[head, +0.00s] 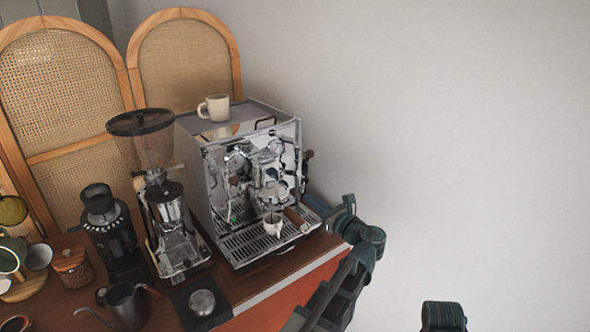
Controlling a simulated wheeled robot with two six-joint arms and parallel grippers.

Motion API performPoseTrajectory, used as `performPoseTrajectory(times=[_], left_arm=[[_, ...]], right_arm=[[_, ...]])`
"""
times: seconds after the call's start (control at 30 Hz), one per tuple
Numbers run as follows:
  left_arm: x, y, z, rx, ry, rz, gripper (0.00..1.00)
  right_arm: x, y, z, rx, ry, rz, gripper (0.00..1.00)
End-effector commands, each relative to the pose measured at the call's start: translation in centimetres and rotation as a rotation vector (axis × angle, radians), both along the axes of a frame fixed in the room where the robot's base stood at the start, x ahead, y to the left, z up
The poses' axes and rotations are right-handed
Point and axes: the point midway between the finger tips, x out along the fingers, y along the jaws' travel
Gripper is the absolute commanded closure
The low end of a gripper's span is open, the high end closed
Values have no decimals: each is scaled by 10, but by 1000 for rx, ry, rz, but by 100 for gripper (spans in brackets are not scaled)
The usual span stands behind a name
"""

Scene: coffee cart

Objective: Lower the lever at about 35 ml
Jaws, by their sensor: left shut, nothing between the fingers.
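The chrome espresso machine (225,165) stands on the cart, with its group head (268,172) at the front. A small light cup (273,224) stands on the drip tray (248,247) below the group. A brown wooden handle (293,216) points forward right beside the cup. The lever is too small to tell apart from the chrome parts, and no volume can be read. My left gripper (338,210) is shut and empty, just right of the machine's front right corner, apart from the group. My right gripper is not in view.
A grinder (168,215) and a smaller black grinder (108,230) stand left of the machine. A mug (216,107) sits on top of the machine. The right side is open before a bare wall.

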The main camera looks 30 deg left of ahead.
Motion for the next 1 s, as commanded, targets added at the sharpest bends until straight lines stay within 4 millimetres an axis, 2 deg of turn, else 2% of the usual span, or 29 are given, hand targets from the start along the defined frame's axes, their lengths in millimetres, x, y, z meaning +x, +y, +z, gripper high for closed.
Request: performPoseTrajectory(times=[0.03,0.17,0.3,0.5,0.7,1.0], left_arm=[[-1,2,13,-34,-53,-7,100],[-1,7,38,-192,-300,-30,100],[0,12,63,-410,-625,-42,100],[1,16,88,-679,-1010,-26,100],[2,17,98,-825,-1212,-2,100],[6,21,95,-853,-1253,5,100]], right_arm=[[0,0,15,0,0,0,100],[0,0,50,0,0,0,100],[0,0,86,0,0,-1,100],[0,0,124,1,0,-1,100],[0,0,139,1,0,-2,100],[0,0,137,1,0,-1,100]])
